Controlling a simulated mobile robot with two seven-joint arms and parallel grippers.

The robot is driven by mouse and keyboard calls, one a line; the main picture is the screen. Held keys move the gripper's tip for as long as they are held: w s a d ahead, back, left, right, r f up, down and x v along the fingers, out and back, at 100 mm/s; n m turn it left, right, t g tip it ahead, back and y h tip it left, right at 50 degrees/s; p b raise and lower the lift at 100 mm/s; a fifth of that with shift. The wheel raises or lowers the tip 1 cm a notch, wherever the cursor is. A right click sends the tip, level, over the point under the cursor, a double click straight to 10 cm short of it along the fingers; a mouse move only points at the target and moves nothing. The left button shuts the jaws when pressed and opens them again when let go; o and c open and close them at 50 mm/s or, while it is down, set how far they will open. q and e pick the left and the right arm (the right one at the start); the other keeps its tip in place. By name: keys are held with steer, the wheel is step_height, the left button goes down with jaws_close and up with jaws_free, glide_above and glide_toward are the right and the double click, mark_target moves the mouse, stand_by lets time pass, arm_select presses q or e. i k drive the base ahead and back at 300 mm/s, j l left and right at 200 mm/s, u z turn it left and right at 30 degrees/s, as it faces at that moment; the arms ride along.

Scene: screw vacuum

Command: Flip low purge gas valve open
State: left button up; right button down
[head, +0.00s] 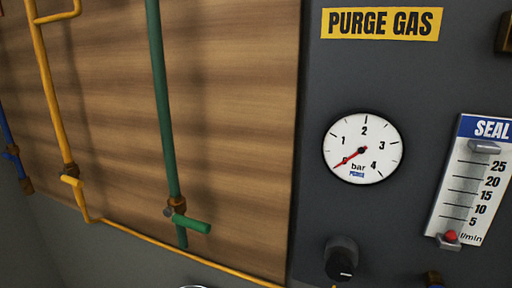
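A yellow pipe (55,110) runs down the wood panel at the left, with a small yellow valve handle (71,181) low on it. A green pipe (160,100) runs down the middle, with a larger green valve handle (190,223) low on it. No label shows on either valve, so I cannot tell which is the low purge gas valve. Neither gripper is in view.
A dark panel at the right carries a yellow PURGE GAS sign (382,23), a round gauge (362,148) with its red needle low, a black knob (341,259) and a SEAL flow meter (471,182). A blue pipe (8,140) stands far left.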

mark_target(63, 175)
steer(key=u, duration=1.3)
